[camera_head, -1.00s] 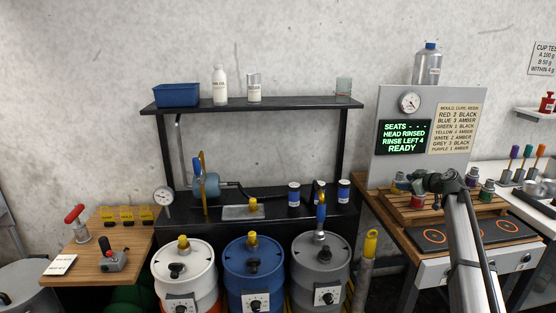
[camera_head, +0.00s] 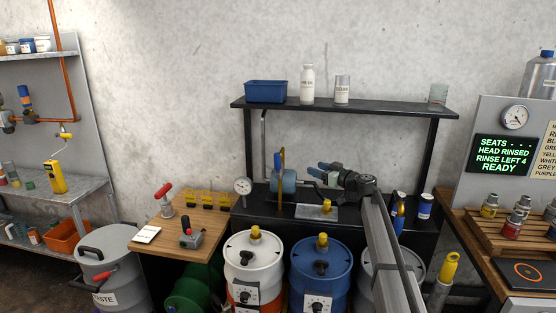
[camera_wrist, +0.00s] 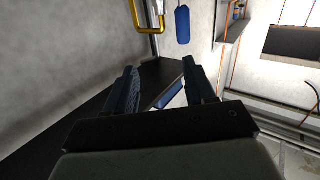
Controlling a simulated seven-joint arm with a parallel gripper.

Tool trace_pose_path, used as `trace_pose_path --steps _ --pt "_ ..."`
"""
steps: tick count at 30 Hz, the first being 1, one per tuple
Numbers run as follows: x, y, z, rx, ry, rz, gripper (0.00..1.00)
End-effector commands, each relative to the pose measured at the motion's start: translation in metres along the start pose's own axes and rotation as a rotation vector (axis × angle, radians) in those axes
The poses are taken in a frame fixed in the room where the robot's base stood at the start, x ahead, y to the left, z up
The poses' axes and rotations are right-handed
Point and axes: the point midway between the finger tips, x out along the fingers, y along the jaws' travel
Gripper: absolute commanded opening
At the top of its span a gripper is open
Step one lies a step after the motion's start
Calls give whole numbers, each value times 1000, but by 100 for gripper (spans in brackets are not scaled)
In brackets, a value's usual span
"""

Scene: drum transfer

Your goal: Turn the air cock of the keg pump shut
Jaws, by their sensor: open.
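On the black bench a machine with a blue-grey round body (camera_head: 289,182) carries an upright lever with a blue grip (camera_head: 277,164) and a yellow lower part. I cannot tell for certain that this is the keg pump and its air cock. A second blue handle (camera_head: 397,219) shows at the grey drum, partly hidden by my arm. My gripper (camera_head: 315,170) is open just right of the round body, pointing left. In the wrist view the open fingers (camera_wrist: 158,88) hold nothing; a blue grip (camera_wrist: 182,24) and a yellow bent pipe (camera_wrist: 137,16) lie beyond them.
A round gauge (camera_head: 242,186) stands left of the machine. A black shelf (camera_head: 390,108) with a blue bin (camera_head: 266,91) and bottles runs above. A metal plate with a yellow knob (camera_head: 326,205) lies in front. White (camera_head: 252,262) and blue drums (camera_head: 321,268) stand below.

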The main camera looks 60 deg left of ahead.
Motion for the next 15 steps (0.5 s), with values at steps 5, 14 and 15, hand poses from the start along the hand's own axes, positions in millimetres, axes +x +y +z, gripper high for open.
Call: trace_pose_path --steps 5,14,15 --pt "35 -34 -6 22 34 -46 55" --pt "52 -40 -8 26 40 -54 55" --pt "56 -40 -8 26 40 -54 55"
